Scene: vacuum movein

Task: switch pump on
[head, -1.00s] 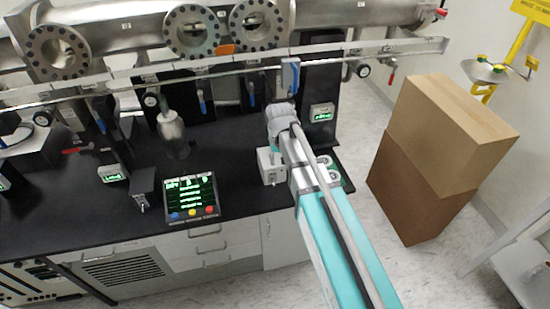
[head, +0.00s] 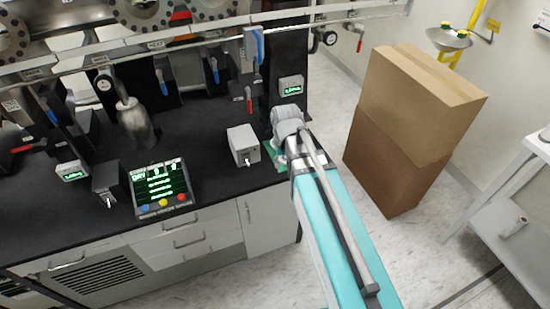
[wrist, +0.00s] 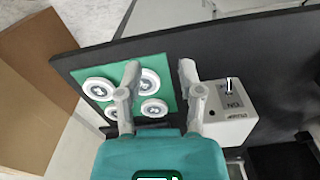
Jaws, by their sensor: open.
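A white switch box (head: 243,145) with a small toggle stands near the right end of the black bench. In the wrist view the box (wrist: 230,112) shows a pale toggle on a grey plate with small lettering, partly readable as "ON". My gripper (wrist: 160,68) is open and empty over the bench. Its right finger is just left of the box in the wrist view; its left finger overlaps the green mat. I cannot tell whether the right finger touches the box. In the head view my arm hides the fingers.
A green mat (wrist: 166,50) with several white discs lies beside the box. A control screen (head: 160,188) and a dark box with a toggle (head: 108,184) stand left. Stacked cardboard boxes (head: 415,125) stand right of the bench. Pipes and valves run behind.

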